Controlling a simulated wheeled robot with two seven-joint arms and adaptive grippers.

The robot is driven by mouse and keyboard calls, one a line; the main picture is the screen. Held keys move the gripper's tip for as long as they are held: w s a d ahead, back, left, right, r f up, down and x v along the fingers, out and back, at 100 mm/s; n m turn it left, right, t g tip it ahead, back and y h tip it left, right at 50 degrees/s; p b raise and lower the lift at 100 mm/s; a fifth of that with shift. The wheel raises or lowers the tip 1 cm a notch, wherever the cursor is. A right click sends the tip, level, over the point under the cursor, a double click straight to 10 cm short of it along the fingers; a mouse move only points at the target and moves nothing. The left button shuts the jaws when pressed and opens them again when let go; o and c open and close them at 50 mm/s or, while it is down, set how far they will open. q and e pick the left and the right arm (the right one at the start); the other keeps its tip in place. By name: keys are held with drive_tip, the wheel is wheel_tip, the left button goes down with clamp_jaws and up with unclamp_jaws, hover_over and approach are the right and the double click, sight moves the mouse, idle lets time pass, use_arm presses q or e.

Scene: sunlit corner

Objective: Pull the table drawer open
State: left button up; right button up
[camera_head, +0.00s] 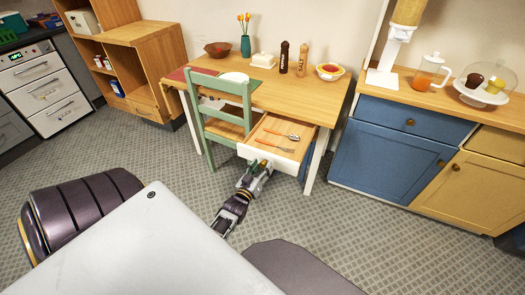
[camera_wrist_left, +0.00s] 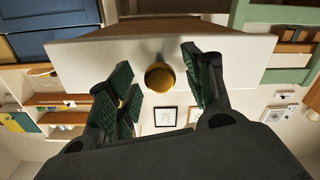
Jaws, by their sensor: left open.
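The table drawer (camera_head: 268,157) stands well out from under the wooden table's right part. Its light front panel also shows in the left wrist view (camera_wrist_left: 80,62). A fork and a spoon (camera_head: 280,133) lie inside it. My left gripper (camera_head: 258,168) is at the drawer's front. In the left wrist view, the round brass knob (camera_wrist_left: 160,77) sits between the two spread green-padded fingers of this gripper (camera_wrist_left: 163,88), with a visible gap on each side. In the head view the knob is hidden behind the gripper. My right gripper is not in view.
A green chair (camera_head: 219,92) stands just left of the drawer. The wooden table (camera_head: 300,93) holds a vase, bowls and two mills. Blue and yellow cabinets (camera_head: 385,158) stand on the right. Carpet in front of the drawer is free except for my own arm and body.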

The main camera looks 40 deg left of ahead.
use_arm(q)
drive_tip(key=v, duration=1.1)
idle(0.3)
drive_tip(key=shift+f, duration=0.1)
idle(0.6)
